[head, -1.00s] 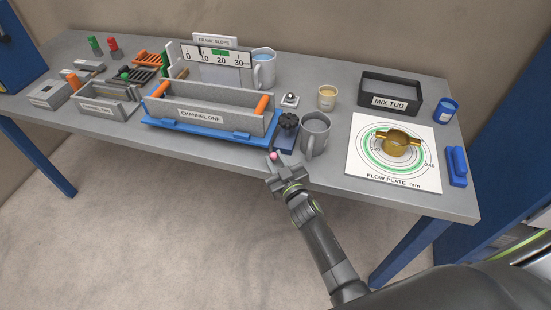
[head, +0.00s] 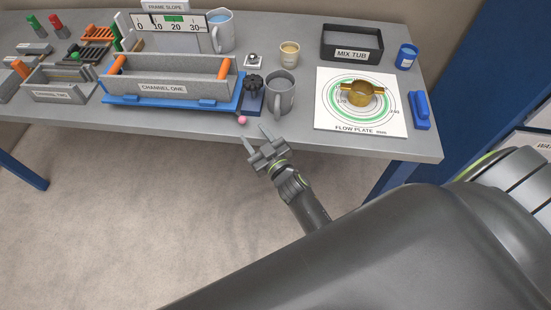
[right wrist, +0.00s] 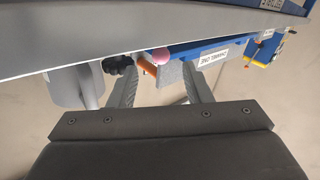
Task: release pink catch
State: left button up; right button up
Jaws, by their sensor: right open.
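The pink catch (head: 242,119) is a small round pink knob at the front right corner of the blue base (head: 180,106) under the grey trough marked CHANNEL ONE (head: 192,88), close to the table's front edge. My right gripper (head: 256,136) is open and empty, just in front of the table edge, with its fingertips a short way from the catch and not touching it. In the right wrist view the pink catch (right wrist: 161,57) shows beyond and between the two spread fingers (right wrist: 160,78). My left gripper is in no view.
A grey mug (head: 281,95) and a black knob (head: 253,83) stand right beside the blue base, near the catch. A brass part (head: 363,93) sits on the white flow plate (head: 332,122) to the right. The floor space before the table is free.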

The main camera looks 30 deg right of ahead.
jog(key=s+d, duration=0.1)
jog(key=s, duration=1)
jog(key=shift+s, duration=0.2)
jog(key=shift+p, duration=0.3)
jog(key=s+d+f+m+g+h, duration=0.1)
jog(key=s+d+f+g, duration=0.2)
jog(key=f, duration=0.5)
jog(key=s+d+f+m+g+h, duration=0.15)
jog(key=s+f, duration=0.25)
jog(key=f, duration=0.5)
jog(key=s+d+f+g, duration=0.1)
jog(key=s+f+g, duration=0.3)
jog(key=f, duration=0.4)
jog(key=s+d+f+g, duration=0.1)
jog(key=s+f+g, duration=0.1)
jog(key=s+f, duration=0.2)
jog(key=s+d+f+m+g, duration=0.1)
jog(key=s+f, duration=0.4)
jog(key=s, duration=0.6)
jog(key=s+d+f+g, duration=0.3)
jog(key=s+f+g, duration=0.1)
jog(key=s, duration=0.4)
jog(key=shift+d+f+g, duration=0.15)
jog(key=shift+f+g, duration=0.05)
jog(key=shift+g, duration=0.45)
